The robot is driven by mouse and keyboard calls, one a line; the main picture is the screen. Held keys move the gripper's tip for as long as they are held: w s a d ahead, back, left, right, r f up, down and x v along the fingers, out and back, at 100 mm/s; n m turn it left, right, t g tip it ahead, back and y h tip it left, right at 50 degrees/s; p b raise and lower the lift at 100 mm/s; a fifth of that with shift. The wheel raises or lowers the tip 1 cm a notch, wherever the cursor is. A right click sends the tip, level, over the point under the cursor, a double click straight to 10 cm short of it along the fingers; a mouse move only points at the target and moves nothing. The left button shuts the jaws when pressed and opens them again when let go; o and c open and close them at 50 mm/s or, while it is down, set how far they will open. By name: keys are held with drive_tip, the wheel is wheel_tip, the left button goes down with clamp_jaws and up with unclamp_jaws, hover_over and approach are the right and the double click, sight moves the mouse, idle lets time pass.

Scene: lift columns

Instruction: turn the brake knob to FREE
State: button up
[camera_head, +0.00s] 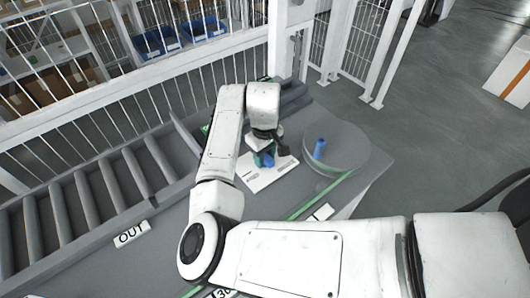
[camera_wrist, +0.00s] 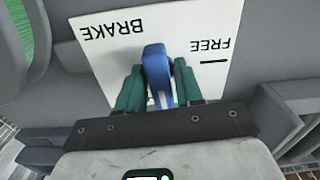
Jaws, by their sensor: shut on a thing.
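The blue brake knob (camera_wrist: 156,66) stands on a white plate (camera_wrist: 85,50) in the wrist view. The plate reads BRAKE and FREE upside down, with a short black tick by FREE on the right. The knob's bar runs nearly up and down in this view, apart from the FREE tick. My gripper (camera_wrist: 158,85) has its two green fingers shut on the knob, one on each side. Lower plate marks are mostly hidden by the fingers. In the head view my gripper (camera_head: 263,157) is over the white plate (camera_head: 257,183), and the knob is mostly hidden.
A blue cylinder (camera_head: 319,148) stands on a round grey disc (camera_head: 345,150) right of the plate. Rollers (camera_head: 120,180) run along the left, with an OUT sign (camera_head: 132,234) beside them. A white fence (camera_head: 130,90) stands behind. Open floor lies right.

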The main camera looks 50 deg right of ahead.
drive_tip(key=shift+r+n+p, duration=0.1)
drive_tip(key=shift+n+p, duration=2.3)
drive_tip(key=shift+p, duration=0.25)
drive_tip(key=shift+n+p, duration=0.35)
drive_tip(key=shift+n, duration=0.05)
drive_tip(key=shift+n+p, duration=0.6)
drive_tip(key=shift+p, duration=0.15)
drive_tip(key=shift+d+n, duration=0.1)
drive_tip(key=shift+n, duration=2.5)
